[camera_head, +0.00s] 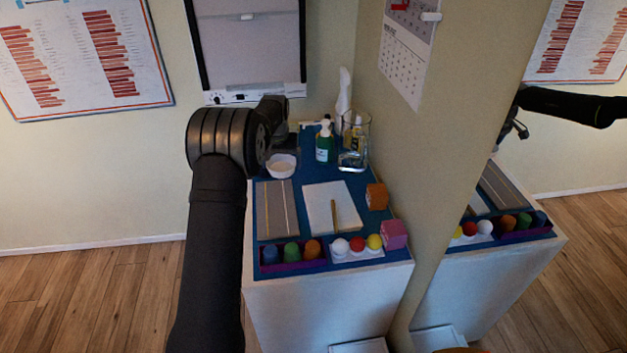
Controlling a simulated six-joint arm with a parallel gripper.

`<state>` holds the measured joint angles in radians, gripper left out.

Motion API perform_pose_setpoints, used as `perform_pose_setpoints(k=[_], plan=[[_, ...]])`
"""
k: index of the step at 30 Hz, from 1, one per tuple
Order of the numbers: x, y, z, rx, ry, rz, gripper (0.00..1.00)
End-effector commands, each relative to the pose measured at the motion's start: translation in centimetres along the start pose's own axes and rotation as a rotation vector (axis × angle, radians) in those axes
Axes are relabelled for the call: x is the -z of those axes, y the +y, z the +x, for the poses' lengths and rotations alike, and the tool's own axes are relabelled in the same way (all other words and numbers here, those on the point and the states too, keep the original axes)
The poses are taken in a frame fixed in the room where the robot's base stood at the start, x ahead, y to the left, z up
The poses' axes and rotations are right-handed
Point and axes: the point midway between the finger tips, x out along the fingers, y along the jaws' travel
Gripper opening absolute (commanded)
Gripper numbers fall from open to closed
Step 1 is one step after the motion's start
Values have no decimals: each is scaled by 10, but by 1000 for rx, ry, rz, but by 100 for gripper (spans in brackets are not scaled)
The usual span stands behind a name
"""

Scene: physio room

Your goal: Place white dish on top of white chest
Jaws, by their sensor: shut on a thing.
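The white chest (322,310) stands against the wall and mirror, its top covered by a blue surface crowded with items. The white dish (281,170) is a small round bowl, upright at the back left of the chest top. My gripper (284,150) is at the dish's far side, shut on the white dish. Its fingertips are mostly hidden behind my dark wrist and the dish. I cannot tell whether the dish touches the top or hangs just above it.
A green pump bottle (324,146) and a glass jar (354,150) stand right of the dish. A grey board (277,210), notepad (325,205), orange block (376,196), pink block (394,235) and coloured balls (357,244) fill the front. A mirror (500,260) bounds the right.

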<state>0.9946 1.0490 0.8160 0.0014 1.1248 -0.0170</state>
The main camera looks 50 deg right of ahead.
Motion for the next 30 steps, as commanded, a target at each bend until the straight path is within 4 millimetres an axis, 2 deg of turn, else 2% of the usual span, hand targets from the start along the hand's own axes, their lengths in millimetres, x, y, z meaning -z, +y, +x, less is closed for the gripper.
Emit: perform_pose_setpoints(k=[1, 6, 9, 13, 17, 30], plan=[[7, 30, -4, -6, 3, 38, 64], [16, 104, -17, -20, 3, 130, 64], [17, 134, -22, -26, 1, 167, 64], [17, 156, -27, -30, 1, 194, 64], [22, 154, -21, -31, -1, 200, 64], [64, 81, 39, -30, 0, 199, 64]])
